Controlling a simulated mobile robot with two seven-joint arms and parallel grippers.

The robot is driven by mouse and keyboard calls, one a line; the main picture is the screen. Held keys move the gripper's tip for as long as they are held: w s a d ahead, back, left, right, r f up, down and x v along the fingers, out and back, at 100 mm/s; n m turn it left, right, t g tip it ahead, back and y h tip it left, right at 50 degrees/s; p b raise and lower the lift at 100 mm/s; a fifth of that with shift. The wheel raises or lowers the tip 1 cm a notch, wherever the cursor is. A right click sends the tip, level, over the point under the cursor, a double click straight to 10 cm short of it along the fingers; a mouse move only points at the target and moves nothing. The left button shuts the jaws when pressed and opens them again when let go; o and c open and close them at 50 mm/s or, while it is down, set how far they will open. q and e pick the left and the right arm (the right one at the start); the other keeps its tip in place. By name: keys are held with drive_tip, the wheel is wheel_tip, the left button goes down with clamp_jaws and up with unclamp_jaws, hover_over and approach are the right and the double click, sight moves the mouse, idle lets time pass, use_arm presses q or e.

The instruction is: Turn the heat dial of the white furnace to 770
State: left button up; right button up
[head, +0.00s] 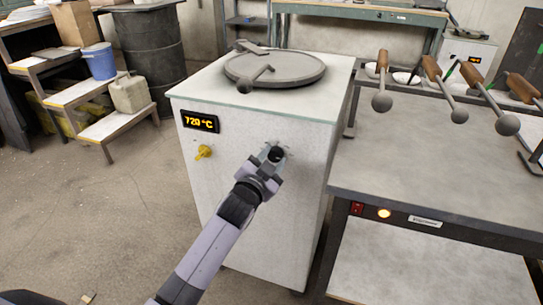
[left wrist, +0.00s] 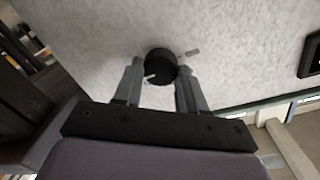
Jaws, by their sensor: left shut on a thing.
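The white furnace (head: 235,185) stands in the middle of the head view, with a round grey lid on top. Its display (head: 200,121) glows orange and reads about 720 °C. My left gripper (head: 270,160) is at the dial. In the left wrist view its two fingers (left wrist: 157,82) are shut on the dial (left wrist: 161,66), one on each side. A light pointer mark shows on the dial. My right gripper is not in view.
A grey-topped table (head: 430,155) with several wooden-handled ladles stands close on the right. Wooden steps (head: 90,100) with a blue bucket (head: 99,61) and a black barrel (head: 148,50) are at the back left. The floor left of the furnace is mostly clear.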

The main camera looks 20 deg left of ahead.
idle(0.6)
use_arm(q)
drive_tip(key=o, duration=1.1)
drive_tip(key=shift+c, duration=0.2)
drive_tip(key=s+p, duration=0.1)
drive_tip(key=s, duration=0.6)
drive_tip(key=shift+a+r, duration=0.15)
drive_tip(key=shift+a, duration=0.15)
drive_tip(key=s+f+n+g, duration=0.25)
drive_tip(key=s+f, duration=0.35)
drive_tip(key=s, duration=0.3)
drive_tip(key=s+f+n+g+h, duration=0.1)
drive_tip(key=s+f+g, duration=0.3)
drive_tip(key=s, duration=0.5)
drive_tip(key=s+f+n+g, duration=0.1)
drive_tip(key=s+f+n, duration=0.1)
drive_tip(key=s+f, duration=0.55)
wheel_tip(320, 180, up, 11)
drive_tip(key=a+p, duration=0.1)
drive_tip(key=p, duration=1.2)
drive_tip(key=shift+s+a+r+p, duration=0.15)
drive_tip(key=shift+s+a+p, duration=0.05)
drive_tip(key=shift+s+p, duration=0.15)
